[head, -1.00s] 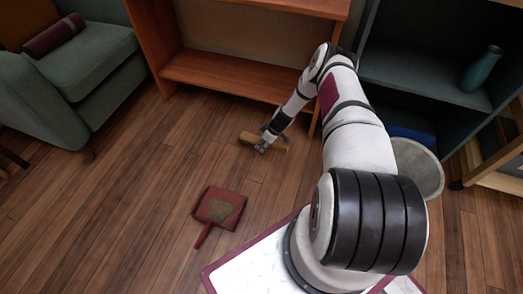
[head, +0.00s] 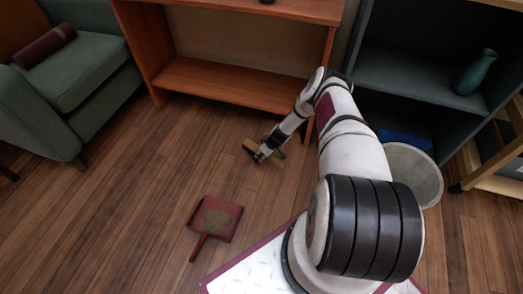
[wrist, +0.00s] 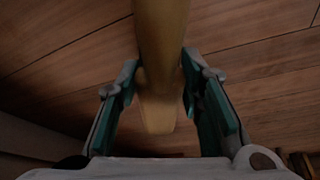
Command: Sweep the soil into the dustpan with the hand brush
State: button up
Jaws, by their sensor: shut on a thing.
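The hand brush (head: 249,146) has a yellowish-tan body and is low over the wooden floor, in front of the orange shelf. My gripper (head: 261,157) is shut on it. In the wrist view the tan brush handle (wrist: 158,95) runs between the two teal-padded fingers of my gripper (wrist: 163,98). The bristles are hidden or too small to make out. The red dustpan (head: 232,213) lies on the floor nearer to me, apart from the brush, with its handle toward my base. A brownish patch of soil (head: 215,220) shows within the pan.
An orange wooden shelf (head: 225,85) stands behind the brush. A green armchair (head: 85,75) is at left. A dark shelf with a teal vase (head: 475,72) and a grey bin (head: 425,178) are at right. The floor (head: 130,180) at left and centre is clear.

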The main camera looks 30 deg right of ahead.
aim_at(266, 163)
jog(key=shift+f, duration=0.9)
jog(key=shift+s+d+f, duration=0.35)
jog(key=shift+c, duration=0.4)
jog(key=shift+s+d+f, duration=0.2)
jog(key=shift+s+d, duration=0.6)
jog(key=shift+s, duration=0.25)
jog(key=shift+s+d, duration=0.15)
jog(key=shift+s, duration=0.15)
jog(key=shift+w+a+r, duration=0.1)
jog(key=shift+w+a, duration=0.5)
jog(key=shift+w, duration=0.2)
jog(key=shift+w+a+f, duration=0.2)
jog(key=shift+w+a, duration=0.05)
jog(key=shift+w, duration=0.05)
jog(key=shift+w+a, duration=0.5)
jog(key=shift+w, duration=0.1)
jog(key=shift+c, duration=0.5)
jog(key=shift+w+r, duration=0.2)
jog(key=shift+r, duration=0.15)
notch_tip(266, 163, up, 2)
jog(key=shift+s+d+r, duration=0.1)
jog(key=shift+r+p, duration=0.95)
jog(key=shift+r, duration=1.8)
